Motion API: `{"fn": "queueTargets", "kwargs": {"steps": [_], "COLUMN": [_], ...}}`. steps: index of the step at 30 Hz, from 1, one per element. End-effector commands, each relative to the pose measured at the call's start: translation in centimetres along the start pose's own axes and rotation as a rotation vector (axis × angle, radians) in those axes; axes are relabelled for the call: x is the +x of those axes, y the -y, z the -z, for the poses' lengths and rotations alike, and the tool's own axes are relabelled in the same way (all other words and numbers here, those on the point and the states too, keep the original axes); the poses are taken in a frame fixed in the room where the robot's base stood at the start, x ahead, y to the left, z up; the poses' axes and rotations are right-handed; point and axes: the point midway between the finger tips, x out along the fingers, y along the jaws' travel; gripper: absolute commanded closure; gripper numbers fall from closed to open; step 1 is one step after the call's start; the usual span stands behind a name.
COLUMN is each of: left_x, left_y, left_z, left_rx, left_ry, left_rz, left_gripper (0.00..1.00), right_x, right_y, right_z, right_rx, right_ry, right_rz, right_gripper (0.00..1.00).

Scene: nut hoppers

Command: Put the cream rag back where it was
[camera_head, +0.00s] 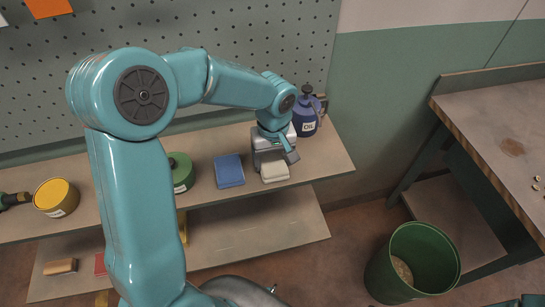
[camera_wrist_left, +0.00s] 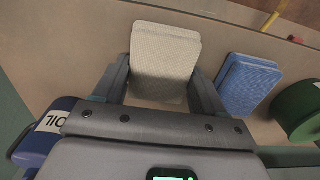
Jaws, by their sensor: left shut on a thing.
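The cream rag (camera_head: 275,172) is a folded block at the right part of the upper shelf, between the blue rag and the oil can. My left gripper (camera_head: 273,160) reaches down over it from behind. In the left wrist view the cream rag (camera_wrist_left: 165,55) lies between the two fingers of the left gripper (camera_wrist_left: 160,90), which are shut on it. The rag looks level and at or very near the shelf surface; I cannot tell if it touches. My right gripper is not in view.
A blue oil can (camera_head: 306,115) stands close on the right. A green bin (camera_head: 420,262) and a workbench (camera_head: 500,115) are farther right.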

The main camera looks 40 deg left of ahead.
Motion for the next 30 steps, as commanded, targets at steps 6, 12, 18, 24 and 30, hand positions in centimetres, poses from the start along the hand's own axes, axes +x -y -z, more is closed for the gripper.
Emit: {"fn": "queueTargets", "kwargs": {"steps": [6, 12, 18, 24, 30], "left_x": [0.2, 0.2, 0.1, -1.8, -6.6], "left_y": [0.0, 0.0, 0.0, -0.1, -0.1], "left_z": [0.0, 0.0, 0.0, 0.1, 0.0], "left_rx": [0.0, 0.0, 0.0, 0.0, 0.001], "left_ry": [0.0, 0.0, 0.0, -0.003, -0.005], "left_rz": [0.0, 0.0, 0.0, -0.002, -0.005], "left_gripper": [0.67, 0.03, 0.03, 0.03, 0.03], "right_x": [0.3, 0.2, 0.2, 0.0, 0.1], "right_y": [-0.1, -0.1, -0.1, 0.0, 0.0], "right_z": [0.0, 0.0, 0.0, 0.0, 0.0], "right_rx": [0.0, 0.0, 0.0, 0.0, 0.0], "right_ry": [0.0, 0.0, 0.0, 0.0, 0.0], "right_rz": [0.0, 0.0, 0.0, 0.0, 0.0], "right_gripper": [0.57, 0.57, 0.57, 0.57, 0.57]}}
